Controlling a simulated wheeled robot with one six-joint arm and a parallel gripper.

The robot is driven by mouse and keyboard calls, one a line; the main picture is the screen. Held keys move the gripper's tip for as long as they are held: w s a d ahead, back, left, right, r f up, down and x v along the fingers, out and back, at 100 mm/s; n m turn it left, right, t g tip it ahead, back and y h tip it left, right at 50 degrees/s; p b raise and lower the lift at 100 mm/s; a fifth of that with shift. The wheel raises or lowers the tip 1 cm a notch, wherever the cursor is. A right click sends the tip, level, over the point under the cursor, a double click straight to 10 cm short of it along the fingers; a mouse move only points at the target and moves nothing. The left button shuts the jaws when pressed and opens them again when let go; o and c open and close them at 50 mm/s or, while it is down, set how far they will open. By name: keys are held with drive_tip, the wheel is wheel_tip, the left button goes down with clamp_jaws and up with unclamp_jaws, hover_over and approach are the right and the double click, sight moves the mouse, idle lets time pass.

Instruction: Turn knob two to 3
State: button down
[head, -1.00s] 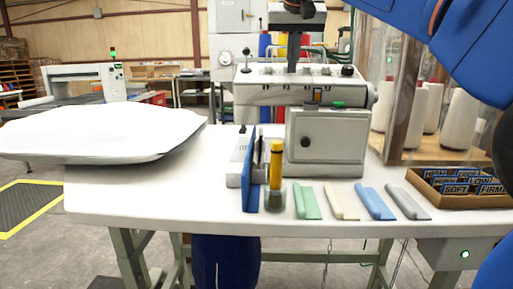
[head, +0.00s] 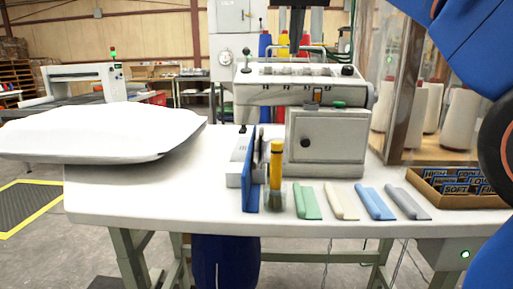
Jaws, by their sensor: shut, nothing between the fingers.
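The grey sewing-type machine (head: 300,95) stands at the back middle of the white table. Several small knobs or dials (head: 300,70) sit in a row on its top panel; I cannot tell which is knob two, and their numbers and pointers are too small to read. A black ball knob (head: 347,71) stands at the panel's right end and a black-tipped lever (head: 246,68) at its left. My gripper (head: 294,50) shows as a dark shape at the top edge, above and behind the panel's middle. It is shut and empty, apart from the knobs.
A blue upright board (head: 250,175), a yellow-capped bottle (head: 275,165) and several coloured strips (head: 340,200) stand or lie in front. A cardboard label box (head: 430,190) is at right.

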sight(287, 69)
drive_tip(key=shift+r, duration=0.25)
drive_tip(key=shift+w+a+f, duration=0.35)
drive_tip(key=shift+w+f, duration=0.1)
drive_tip(key=shift+f, duration=0.45)
drive_tip(key=shift+w+a+f, duration=0.4)
drive_tip(key=shift+f, duration=0.55)
drive_tip(key=shift+w+a+f, duration=0.35)
drive_tip(key=shift+w+f, duration=0.1)
drive_tip(key=shift+f, duration=0.45)
drive_tip(key=shift+d, duration=0.6)
drive_tip(key=shift+d, duration=0.45)
